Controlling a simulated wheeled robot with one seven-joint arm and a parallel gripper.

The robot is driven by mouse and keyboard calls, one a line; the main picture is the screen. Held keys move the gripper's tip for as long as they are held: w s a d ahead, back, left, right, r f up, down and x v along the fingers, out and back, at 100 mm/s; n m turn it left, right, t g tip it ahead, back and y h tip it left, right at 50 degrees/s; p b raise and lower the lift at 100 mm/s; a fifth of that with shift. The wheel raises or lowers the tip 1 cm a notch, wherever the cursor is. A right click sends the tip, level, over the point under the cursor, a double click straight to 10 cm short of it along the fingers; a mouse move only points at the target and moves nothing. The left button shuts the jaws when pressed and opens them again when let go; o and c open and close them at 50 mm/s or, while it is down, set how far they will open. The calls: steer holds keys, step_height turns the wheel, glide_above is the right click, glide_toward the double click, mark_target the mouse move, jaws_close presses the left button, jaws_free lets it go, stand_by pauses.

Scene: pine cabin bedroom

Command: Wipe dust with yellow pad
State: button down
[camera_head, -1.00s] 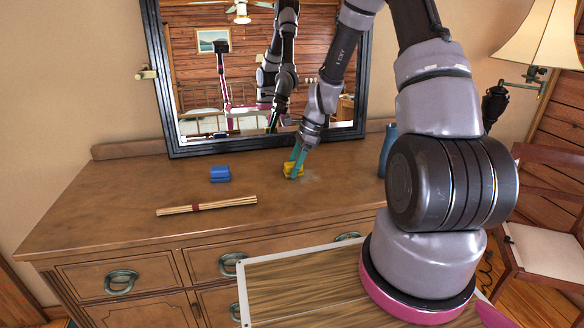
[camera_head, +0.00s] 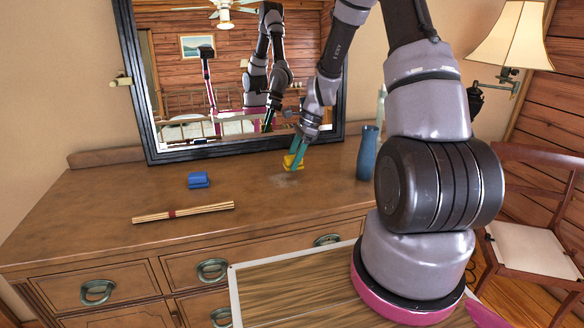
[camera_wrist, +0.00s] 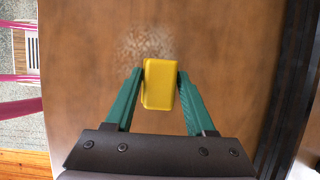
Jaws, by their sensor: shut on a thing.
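The yellow pad (camera_wrist: 160,84) is between the green fingers of my gripper (camera_wrist: 160,76), which is shut on it. In the head view the yellow pad (camera_head: 292,162) is at the dresser top, near the mirror's lower edge, with my gripper (camera_head: 297,155) above it. A pale, speckled dust patch (camera_wrist: 145,44) lies on the brown wood just beyond the pad in the wrist view, partly bordering the pad. In the head view the dust (camera_head: 287,180) shows faintly in front of the pad. I cannot tell whether the pad presses on the wood.
A blue block-like pad (camera_head: 199,180) and a bundle of sticks (camera_head: 184,212) lie on the dresser (camera_head: 110,205) to the left. A blue vase (camera_head: 367,153) stands to the right. The framed mirror (camera_head: 133,90) is behind. A chair (camera_head: 530,245) stands at the right.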

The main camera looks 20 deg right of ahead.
mark_target(288, 157)
steer(key=shift+d+r, duration=0.15)
steer(key=shift+r, duration=2.5)
